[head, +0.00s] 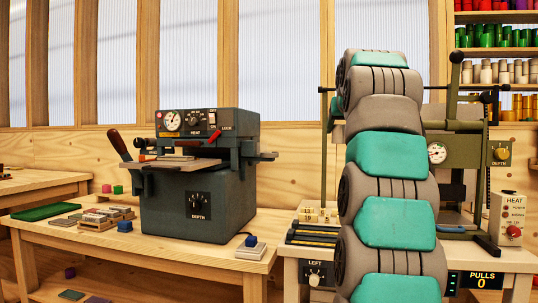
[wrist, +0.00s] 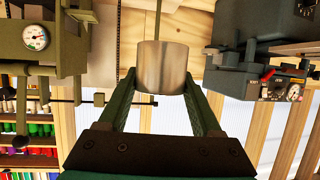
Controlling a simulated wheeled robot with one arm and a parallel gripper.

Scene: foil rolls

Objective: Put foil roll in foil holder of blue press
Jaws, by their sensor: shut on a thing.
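The blue press (head: 197,180) is the dark blue-grey machine on the left wooden table, with a HEAT gauge on top and a DEPTH dial on its front. A short dark bar (head: 266,156) sticks out from its right side; I cannot tell whether this is the foil holder. In the wrist view, which looks upside down, the blue press (wrist: 255,65) is at the upper right. My gripper (wrist: 161,80) is shut on a silvery-tan foil roll (wrist: 163,66), held between its two green fingers. In the head view my arm hides the gripper and roll.
A green press (head: 460,150) stands on the right table, partly behind my arm; it also fills the wrist view's upper left (wrist: 40,38). Small blocks, stamps and a green tray (head: 45,212) lie on the left table. Shelves of coloured rolls (head: 497,38) are at the right.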

